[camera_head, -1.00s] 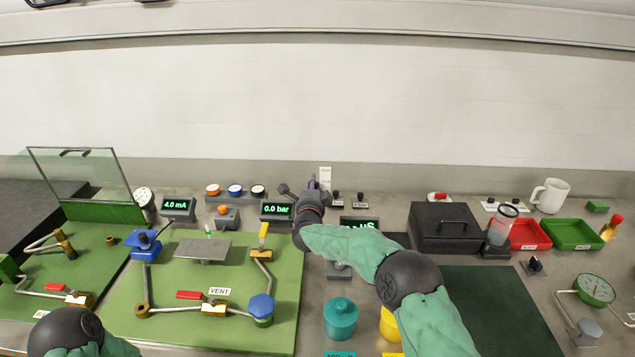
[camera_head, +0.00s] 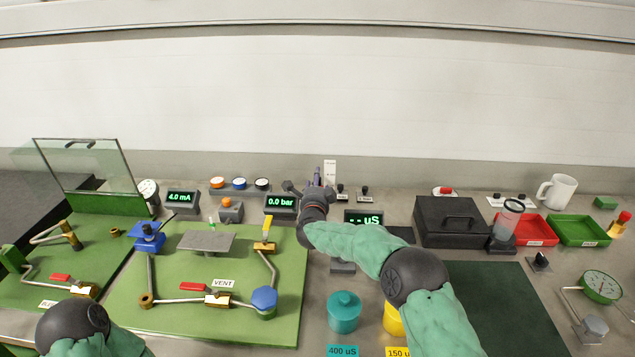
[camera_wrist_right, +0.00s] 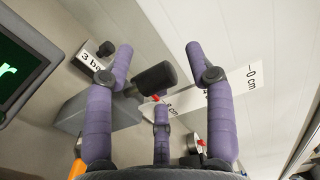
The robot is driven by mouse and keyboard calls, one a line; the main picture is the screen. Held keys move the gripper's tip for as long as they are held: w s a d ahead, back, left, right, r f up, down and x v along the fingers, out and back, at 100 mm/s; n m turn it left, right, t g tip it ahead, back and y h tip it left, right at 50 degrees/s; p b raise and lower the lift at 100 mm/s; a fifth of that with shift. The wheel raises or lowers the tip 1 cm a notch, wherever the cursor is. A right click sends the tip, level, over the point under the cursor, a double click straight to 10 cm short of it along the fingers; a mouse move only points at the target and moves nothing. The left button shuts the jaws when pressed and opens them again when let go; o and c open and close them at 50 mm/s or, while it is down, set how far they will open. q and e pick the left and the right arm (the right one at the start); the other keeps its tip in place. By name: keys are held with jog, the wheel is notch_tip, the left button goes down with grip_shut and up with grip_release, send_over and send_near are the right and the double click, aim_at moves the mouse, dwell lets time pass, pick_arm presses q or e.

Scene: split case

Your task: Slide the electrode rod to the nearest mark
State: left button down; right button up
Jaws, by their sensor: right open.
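In the right wrist view a black cylindrical knob (camera_wrist_right: 153,78) with a small red pointer below it stands between my right gripper's purple fingers; it looks like the end of the electrode rod. A white scale (camera_wrist_right: 217,90) marked "0 cm" and "8 cm" runs behind it. In the head view the upright white scale (camera_head: 330,172) shows beside my right gripper (camera_head: 316,180), which hides the rod there. My right gripper is open, its fingers apart on either side of the knob; I cannot tell whether any touches it. My left gripper is out of the head view.
A grey block (camera_wrist_right: 95,112) and a "3 ba" label (camera_wrist_right: 88,58) lie close to the left finger. The pressure display (camera_head: 282,203) and the "-- uS" display (camera_head: 363,218) flank my right wrist. Teal (camera_head: 344,312) and yellow jars stand in front.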

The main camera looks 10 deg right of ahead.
jog(key=v, duration=1.1)
jog(key=shift+s, duration=0.2)
jog(key=shift+a+r, duration=0.1)
